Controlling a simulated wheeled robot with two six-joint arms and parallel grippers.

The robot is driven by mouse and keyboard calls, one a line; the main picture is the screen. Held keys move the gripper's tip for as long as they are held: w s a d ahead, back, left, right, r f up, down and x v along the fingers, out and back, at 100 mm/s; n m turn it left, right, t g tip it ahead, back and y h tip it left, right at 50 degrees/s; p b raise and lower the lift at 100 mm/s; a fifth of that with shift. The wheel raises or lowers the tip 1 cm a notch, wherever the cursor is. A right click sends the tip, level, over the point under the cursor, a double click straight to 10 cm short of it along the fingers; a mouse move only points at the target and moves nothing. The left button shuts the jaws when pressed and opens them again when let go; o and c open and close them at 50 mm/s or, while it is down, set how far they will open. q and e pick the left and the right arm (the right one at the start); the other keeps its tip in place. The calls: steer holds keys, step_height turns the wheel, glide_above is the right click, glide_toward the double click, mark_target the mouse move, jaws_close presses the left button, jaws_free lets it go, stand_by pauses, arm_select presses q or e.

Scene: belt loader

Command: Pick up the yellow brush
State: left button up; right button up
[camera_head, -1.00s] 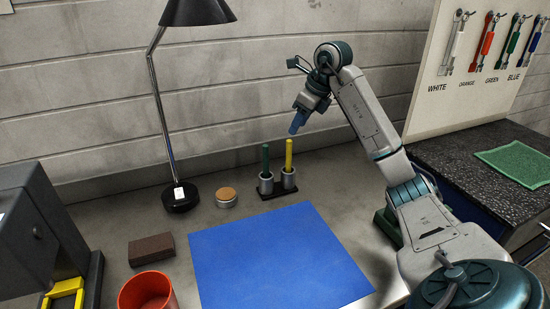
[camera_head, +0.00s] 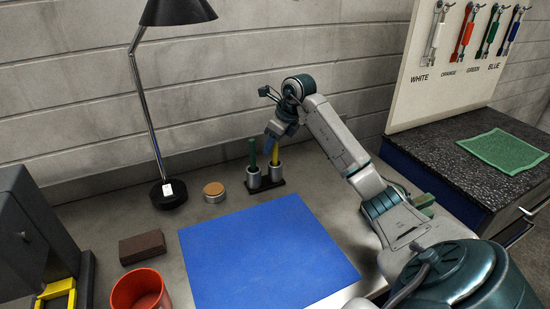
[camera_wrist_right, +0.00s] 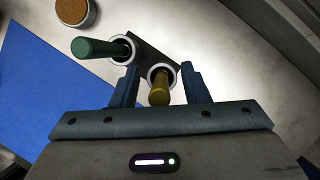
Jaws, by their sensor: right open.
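The yellow brush (camera_head: 275,154) stands upright in the right cup of a small dark holder (camera_head: 281,184). A green-handled brush (camera_head: 252,152) stands in the left cup. My right gripper (camera_head: 271,134) is at the top of the yellow brush, coming from above. In the right wrist view the open fingers (camera_wrist_right: 160,88) lie to either side of the yellow handle (camera_wrist_right: 159,92), with gaps on both sides. The green handle (camera_wrist_right: 95,48) is outside the fingers, beyond the left one. My left gripper is not in view.
A blue mat (camera_head: 268,255) lies in front of the holder. A round cork-topped tin (camera_head: 214,191) and a black lamp (camera_head: 168,192) stand to the left. A brown block (camera_head: 142,247) and red cup (camera_head: 139,290) are at front left. The wall is close behind.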

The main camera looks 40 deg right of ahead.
jaws_close()
step_height(320, 180, up, 8)
steer(key=shift+b, duration=0.65)
steer(key=shift+r+p, duration=0.6)
steer(key=shift+p, duration=0.25)
steer(key=shift+r+p, duration=0.45)
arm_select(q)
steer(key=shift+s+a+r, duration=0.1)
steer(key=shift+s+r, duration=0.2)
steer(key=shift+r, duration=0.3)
arm_select(e)
steer(key=shift+s, duration=0.1)
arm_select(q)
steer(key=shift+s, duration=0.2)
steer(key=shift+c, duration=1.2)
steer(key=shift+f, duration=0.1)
arm_select(e)
steer(key=shift+f, duration=0.1)
